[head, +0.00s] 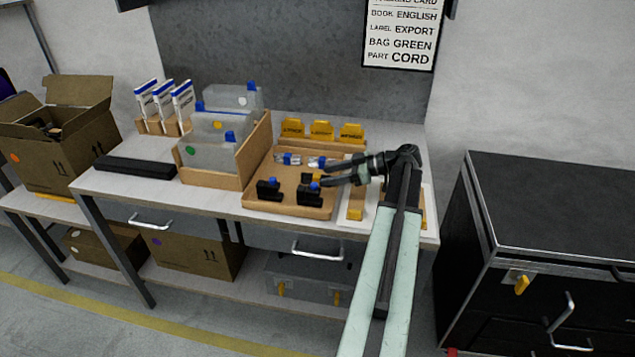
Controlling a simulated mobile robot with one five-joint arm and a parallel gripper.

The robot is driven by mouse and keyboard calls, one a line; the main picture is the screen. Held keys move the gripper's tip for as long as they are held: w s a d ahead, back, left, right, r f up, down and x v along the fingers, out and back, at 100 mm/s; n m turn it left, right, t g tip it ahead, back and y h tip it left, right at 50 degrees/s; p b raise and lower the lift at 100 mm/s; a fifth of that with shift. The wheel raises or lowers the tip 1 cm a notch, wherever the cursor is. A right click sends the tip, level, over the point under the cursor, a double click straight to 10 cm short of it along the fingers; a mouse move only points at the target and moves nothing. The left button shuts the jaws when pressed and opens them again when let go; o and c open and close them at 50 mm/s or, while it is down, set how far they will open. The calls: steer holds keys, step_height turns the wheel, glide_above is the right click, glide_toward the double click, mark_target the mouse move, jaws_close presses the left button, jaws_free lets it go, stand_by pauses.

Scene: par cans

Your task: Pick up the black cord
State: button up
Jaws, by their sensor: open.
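A wooden tray (290,210) on the bench holds two small black items near its front edge. The left black item (268,189) has a blue top. The right black item (309,197) has blue and yellow on top. They are too small to tell which is the black cord. My gripper (326,180) reaches in from the right, with its fingertips just right of the right black item's top, partly overlapping it. It is open, with nothing clearly held. Whether it touches the item cannot be told.
Clear items with blue caps (288,159) lie at the tray's back. A wooden bin (258,148) of clear bags stands left. Yellow tabbed cards (321,130) stand behind. A white-edged tray (347,217) lies under my arm. A long black box (135,167) lies farther left.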

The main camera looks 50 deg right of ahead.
mark_target(320, 175)
steer(key=x, duration=0.1)
steer(key=b+x, duration=0.1)
steer(key=x, duration=0.3)
steer(key=shift+w+d+b, duration=0.2)
steer(key=shift+d+b, duration=0.05)
steer(key=shift+b, duration=0.1)
steer(key=shift+r, duration=0.1)
jaws_close()
step_height(320, 175, up, 10)
steer(key=p, duration=1)
steer(key=shift+r, duration=0.15)
